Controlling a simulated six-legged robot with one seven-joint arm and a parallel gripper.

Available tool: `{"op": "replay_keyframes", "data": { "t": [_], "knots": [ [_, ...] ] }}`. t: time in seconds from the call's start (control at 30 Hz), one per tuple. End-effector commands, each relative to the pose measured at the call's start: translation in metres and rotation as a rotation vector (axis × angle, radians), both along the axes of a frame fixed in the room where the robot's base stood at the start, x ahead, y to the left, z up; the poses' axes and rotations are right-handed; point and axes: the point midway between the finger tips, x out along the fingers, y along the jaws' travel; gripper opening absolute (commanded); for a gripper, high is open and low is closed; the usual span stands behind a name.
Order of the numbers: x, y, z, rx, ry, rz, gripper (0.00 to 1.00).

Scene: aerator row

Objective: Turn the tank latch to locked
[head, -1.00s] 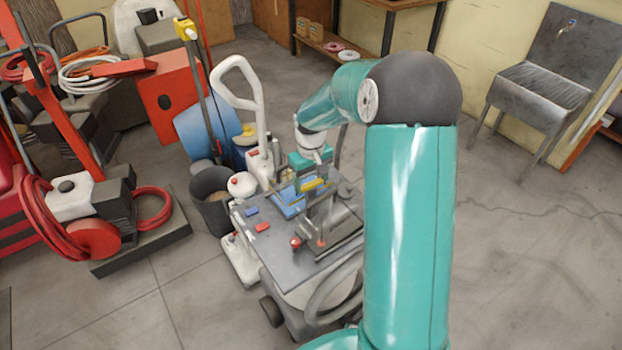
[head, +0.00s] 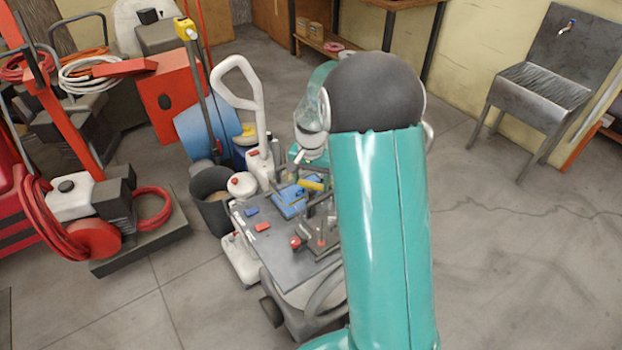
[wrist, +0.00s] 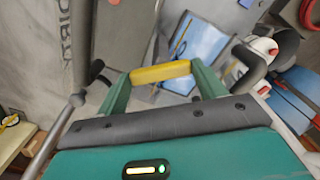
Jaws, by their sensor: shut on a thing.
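A yellow handle (wrist: 160,72), which looks like the tank latch, spans the space between the two teal fingers of my gripper (wrist: 161,74) in the wrist view. My gripper is shut on it, with a finger at each end. In the head view the yellow handle (head: 311,185) shows above the cart top, beside a blue panel (head: 287,204). My gripper is mostly hidden behind my arm there. The latch's base and any lock marking cannot be made out.
The grey cart top (head: 262,262) carries a blue block (head: 251,211), a red block (head: 262,227) and a red knob (head: 296,242). A white looped handle (head: 240,85) rises behind. A dark bin (head: 212,195) stands left. Floor is open right of my arm.

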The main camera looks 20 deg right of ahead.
Motion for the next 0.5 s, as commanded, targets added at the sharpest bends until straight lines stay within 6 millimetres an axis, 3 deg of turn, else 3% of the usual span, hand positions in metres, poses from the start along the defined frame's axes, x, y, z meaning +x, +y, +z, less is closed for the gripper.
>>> {"op": "replay_keyframes", "data": {
  "t": [0.5],
  "knots": [
    [0.0014,-0.0002,0.0009,-0.001,-0.005,-0.460,0.46]
  ]
}}
